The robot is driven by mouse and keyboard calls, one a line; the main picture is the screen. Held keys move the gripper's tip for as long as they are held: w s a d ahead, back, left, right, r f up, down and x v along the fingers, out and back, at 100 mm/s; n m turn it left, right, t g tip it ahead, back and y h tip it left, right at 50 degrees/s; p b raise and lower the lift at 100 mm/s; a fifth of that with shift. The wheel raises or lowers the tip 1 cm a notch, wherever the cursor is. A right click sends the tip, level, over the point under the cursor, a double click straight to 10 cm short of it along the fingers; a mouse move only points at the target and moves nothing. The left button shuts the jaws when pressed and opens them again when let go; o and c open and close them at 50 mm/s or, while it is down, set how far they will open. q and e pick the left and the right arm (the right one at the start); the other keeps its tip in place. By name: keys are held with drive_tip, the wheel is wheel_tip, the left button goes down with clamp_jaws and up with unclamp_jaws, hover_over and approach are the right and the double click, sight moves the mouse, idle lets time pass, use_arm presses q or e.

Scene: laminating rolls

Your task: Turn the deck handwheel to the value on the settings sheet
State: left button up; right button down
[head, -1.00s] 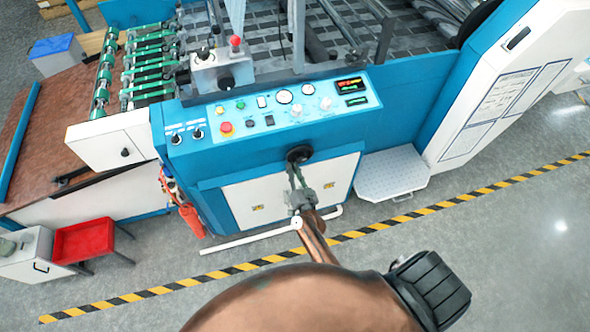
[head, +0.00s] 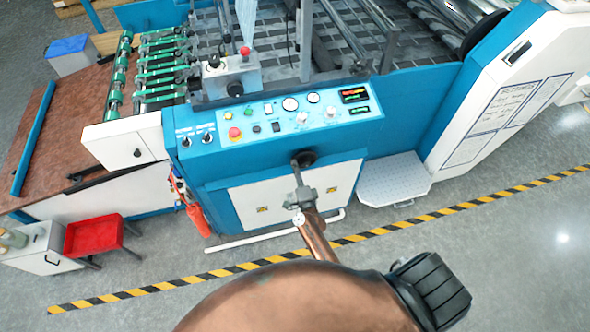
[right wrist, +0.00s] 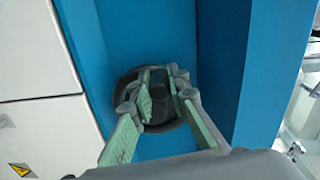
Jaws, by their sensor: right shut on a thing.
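The dark round deck handwheel (head: 305,157) is on the blue front of the machine, below the control panel. My right gripper (head: 299,177) reaches it from the front. In the right wrist view, its green-padded fingers (right wrist: 160,92) are closed around the middle of the dark handwheel (right wrist: 157,122), against a blue recess. Any scale on the wheel is hidden or too small to read. Sheets with print (head: 506,104) are on the white cabinet at the right; their text is unreadable, and I cannot tell which is the settings sheet. My left gripper is out of view.
The control panel (head: 270,118) has buttons, gauges and small lit displays (head: 355,96). A perforated step (head: 394,180) stands right of the handwheel. A red tray (head: 94,236) is at the lower left. Black and yellow floor tape (head: 440,212) crosses open floor before the machine.

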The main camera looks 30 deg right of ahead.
drive_tip(key=shift+d+r+m, duration=0.15)
drive_tip(key=shift+r+m, duration=0.2)
drive_tip(key=shift+m, duration=0.4)
drive_tip(key=shift+d+r+m, duration=0.15)
drive_tip(key=shift+r+m, duration=0.15)
drive_tip(key=shift+m, duration=0.45)
drive_tip(key=shift+p, duration=0.3)
drive_tip(key=c, duration=1.8)
unclamp_jaws()
drive_tip(key=shift+c, duration=0.2)
